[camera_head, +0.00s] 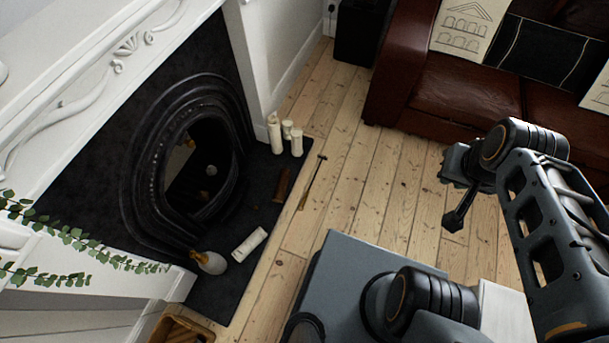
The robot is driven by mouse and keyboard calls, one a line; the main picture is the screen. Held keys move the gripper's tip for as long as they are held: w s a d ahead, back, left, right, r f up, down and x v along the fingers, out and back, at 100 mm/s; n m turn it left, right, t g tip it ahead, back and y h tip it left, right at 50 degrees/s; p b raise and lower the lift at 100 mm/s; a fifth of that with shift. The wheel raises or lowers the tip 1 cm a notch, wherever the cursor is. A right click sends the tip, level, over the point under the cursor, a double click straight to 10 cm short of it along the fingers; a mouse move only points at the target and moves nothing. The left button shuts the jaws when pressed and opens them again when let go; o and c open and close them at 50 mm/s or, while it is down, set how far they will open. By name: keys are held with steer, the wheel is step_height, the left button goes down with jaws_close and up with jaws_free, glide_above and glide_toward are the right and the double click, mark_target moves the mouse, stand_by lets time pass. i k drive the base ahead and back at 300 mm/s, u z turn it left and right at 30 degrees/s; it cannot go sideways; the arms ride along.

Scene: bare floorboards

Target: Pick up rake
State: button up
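A thin, long-handled tool that looks like the rake (312,181) lies on the floorboards just right of the dark hearth. Its small dark head is at the far end, and its near end is yellowish. My gripper (455,219) hangs in the air on the right side of the view, in front of the sofa and well right of the rake. It is apart from the rake and seems to hold nothing. The fingers are small and dark here, so I cannot tell whether they are open.
A white-and-gold vase (209,262) is near the fireplace. A basket (183,331) is below. A leather sofa (450,92) stands behind. Floorboards (372,190) between are clear.

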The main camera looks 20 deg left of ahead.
mark_target(306, 197)
steer(key=u, duration=0.95)
steer(key=i, duration=1)
steer(key=u, duration=1.05)
